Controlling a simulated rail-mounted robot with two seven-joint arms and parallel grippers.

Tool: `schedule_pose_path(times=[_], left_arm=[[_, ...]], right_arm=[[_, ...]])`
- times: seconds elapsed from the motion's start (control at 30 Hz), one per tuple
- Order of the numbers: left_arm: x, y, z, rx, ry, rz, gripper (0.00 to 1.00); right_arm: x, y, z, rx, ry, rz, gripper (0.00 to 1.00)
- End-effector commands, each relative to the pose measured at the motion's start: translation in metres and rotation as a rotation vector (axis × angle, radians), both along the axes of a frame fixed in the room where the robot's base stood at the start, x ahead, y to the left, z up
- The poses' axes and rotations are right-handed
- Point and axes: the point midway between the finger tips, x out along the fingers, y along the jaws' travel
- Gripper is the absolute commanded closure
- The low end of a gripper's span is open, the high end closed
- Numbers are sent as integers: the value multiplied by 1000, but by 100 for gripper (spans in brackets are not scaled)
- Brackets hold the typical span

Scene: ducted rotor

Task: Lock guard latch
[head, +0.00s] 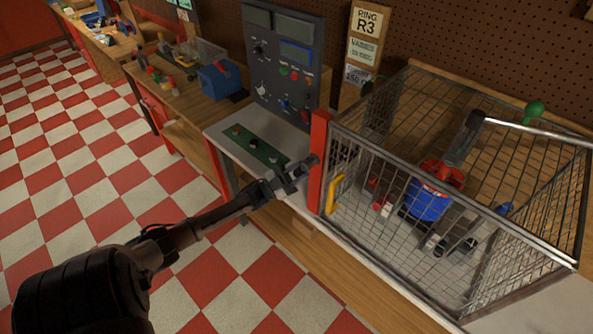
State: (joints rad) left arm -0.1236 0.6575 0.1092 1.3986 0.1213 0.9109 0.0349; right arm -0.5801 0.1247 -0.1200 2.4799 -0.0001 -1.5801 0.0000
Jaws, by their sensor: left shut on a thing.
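The wire-mesh guard (400,190) is a cage with a metal frame on the bench, and it looks closed. A red post (319,160) stands at its left front corner. My left gripper (300,172) is at the left side of this post. Its jaws are shut on a small dark part there, which looks like the guard latch (312,160). The fingers hide most of the latch, so its exact position cannot be told. A yellow handle (335,194) is on the mesh right of the post. My right gripper is not in view.
A grey control panel (283,60) with knobs and buttons stands behind the gripper. A green board (254,144) lies on the bench to its left. Inside the guard are a blue and red device (428,202) and small parts. The checkered floor at left is clear.

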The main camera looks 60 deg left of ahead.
Motion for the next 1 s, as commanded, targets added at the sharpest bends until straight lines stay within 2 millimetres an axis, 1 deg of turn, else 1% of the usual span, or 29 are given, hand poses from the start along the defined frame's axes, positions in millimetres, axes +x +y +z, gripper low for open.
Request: schedule_pose_path(times=[0.03, 0.3, 0.5, 0.7, 1.0], left_arm=[[1, -3, -5, -49, -10, 2, 100], [4, -13, -8, -269, -72, 2, 100], [5, -19, -10, -393, -107, 2, 100], [7, -24, -10, -475, -129, 1, 100], [8, -26, -9, -525, -143, 1, 100]], right_arm=[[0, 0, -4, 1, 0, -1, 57], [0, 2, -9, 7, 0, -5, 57], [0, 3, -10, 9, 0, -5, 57], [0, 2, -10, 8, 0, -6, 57], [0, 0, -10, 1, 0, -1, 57]])
